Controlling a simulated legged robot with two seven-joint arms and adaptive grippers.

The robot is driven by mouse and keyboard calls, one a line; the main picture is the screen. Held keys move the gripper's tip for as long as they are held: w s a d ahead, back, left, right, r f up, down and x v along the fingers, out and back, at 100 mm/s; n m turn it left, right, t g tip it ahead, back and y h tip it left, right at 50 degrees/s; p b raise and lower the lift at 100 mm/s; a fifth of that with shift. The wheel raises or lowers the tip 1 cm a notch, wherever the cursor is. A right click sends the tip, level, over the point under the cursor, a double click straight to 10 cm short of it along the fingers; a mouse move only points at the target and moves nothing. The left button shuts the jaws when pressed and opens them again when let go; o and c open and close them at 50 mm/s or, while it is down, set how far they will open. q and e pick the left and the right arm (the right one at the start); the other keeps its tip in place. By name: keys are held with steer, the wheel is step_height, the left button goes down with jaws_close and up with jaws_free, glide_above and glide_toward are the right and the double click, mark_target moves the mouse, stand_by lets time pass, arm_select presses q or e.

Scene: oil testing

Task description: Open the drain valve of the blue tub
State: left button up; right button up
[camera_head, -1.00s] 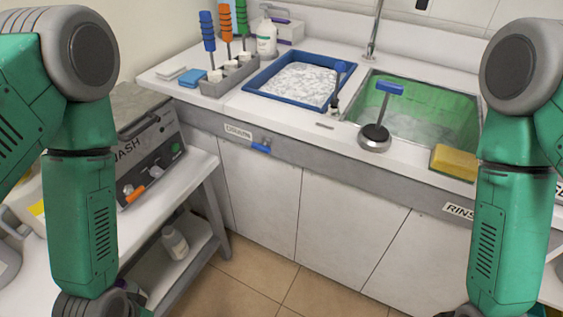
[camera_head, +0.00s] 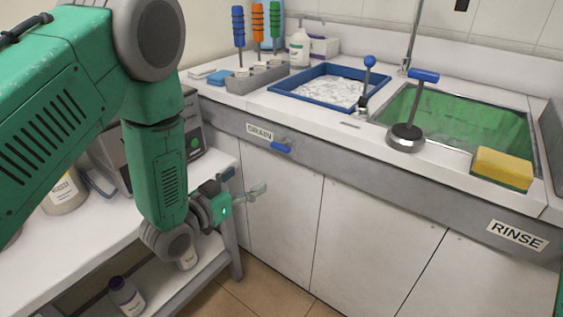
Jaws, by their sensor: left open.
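The blue tub (camera_head: 306,104) is set in the white counter and is filled with white foam. Below it, on the grey front panel, a small valve with a blue lever handle (camera_head: 281,148) sits just right of the DRAIN label (camera_head: 260,131). The lever lies roughly along the panel. My left gripper (camera_head: 247,182) is open and empty, below and left of the valve and apart from it, in front of the cabinet. My right gripper is out of view.
A side table with a grey machine (camera_head: 193,140) and bottles stands at the left, close to my left arm. A green-lined sink (camera_head: 455,125), a blue-handled plunger (camera_head: 405,137) and a yellow sponge (camera_head: 502,168) are at the right. The space before the white cabinet doors (camera_head: 365,240) is clear.

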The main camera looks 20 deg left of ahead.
mark_target(279, 148)
arm_select(q)
steer(key=shift+t+h, duration=0.3)
steer(key=shift+t, duration=0.2)
steer(key=x, duration=0.3)
steer(key=b+x, duration=0.1)
steer(key=x, duration=0.1)
steer(key=a+r+x, duration=0.1)
steer(key=x, duration=0.2)
steer(key=shift+w, duration=0.5)
steer(key=w+d, duration=0.1)
steer(key=w+d+b, duration=0.1)
steer(key=w, duration=0.1)
steer(key=w+d, duration=0.1)
steer(key=w, duration=0.1)
steer(key=shift+d+r, duration=0.2)
steer(key=shift+d, duration=0.05)
steer(key=shift+w+a+f, duration=0.1)
steer(key=shift+w+a, duration=0.05)
steer(key=shift+a, duration=0.45)
steer(key=shift+c, duration=0.9)
steer(key=c, duration=1)
steer(key=shift+d, duration=0.4)
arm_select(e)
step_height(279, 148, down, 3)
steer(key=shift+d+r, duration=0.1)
